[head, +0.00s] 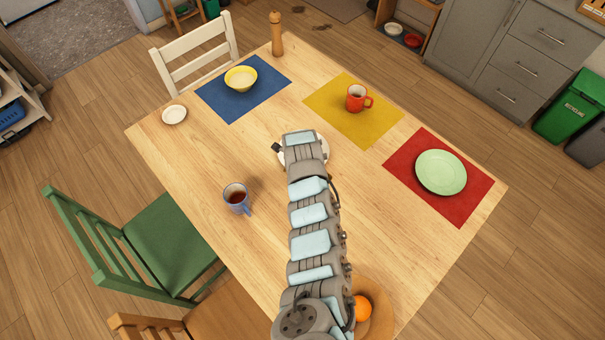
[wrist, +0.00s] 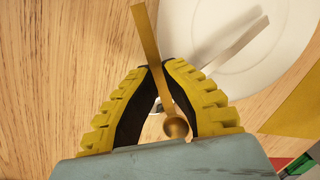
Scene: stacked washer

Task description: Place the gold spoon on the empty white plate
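My gripper (wrist: 160,68) is shut on the gold spoon (wrist: 148,35). Its yellow fingers close on the handle, and the spoon's bowl (wrist: 177,128) lies between them toward the palm. The spoon appears held above the surface; the exact height I cannot tell. In the head view, my arm covers most of the white plate (head: 325,147), and the spoon and fingertips are hidden.
A small white saucer (head: 174,115) is at the table's far left. A yellow bowl (head: 241,78), red mug (head: 356,97) and green plate (head: 440,172) sit on coloured mats. A blue mug (head: 237,196) stands left of my arm. An orange (head: 361,308) is near the front.

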